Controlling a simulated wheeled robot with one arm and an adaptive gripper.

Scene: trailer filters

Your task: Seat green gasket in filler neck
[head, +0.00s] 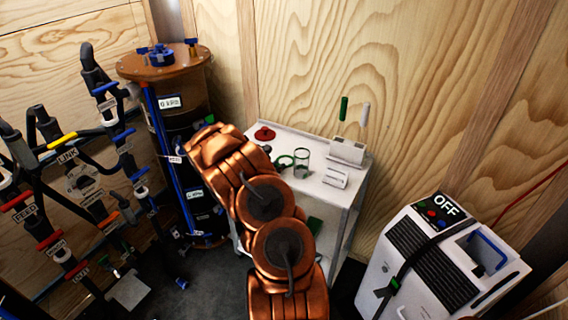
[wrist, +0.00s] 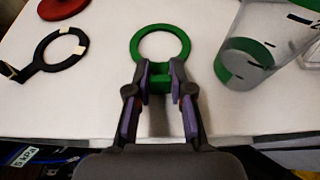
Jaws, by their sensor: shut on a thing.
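The green gasket (wrist: 137,43) is a flat ring with a short tab, in the wrist view at top centre. My gripper (wrist: 159,80) is shut on its tab, with the ring beyond the fingertips. The gasket lies over the white cart top, and I cannot tell whether it touches. In the head view the green ring (head: 285,161) shows beside my copper arm, which hides the gripper. A tall dark cylinder (head: 176,104) with a brown lid stands at the back left. A blue fitting (head: 159,56) sits on its lid; I cannot tell if this is the filler neck.
The white cart (head: 345,199) holds a clear cup (wrist: 255,50), a black ring (wrist: 58,50) with pale patches, a red disc (head: 264,134) and a white holder (head: 347,151). A pipe rack (head: 68,155) stands left. A white unit (head: 440,262) marked OFF stands right.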

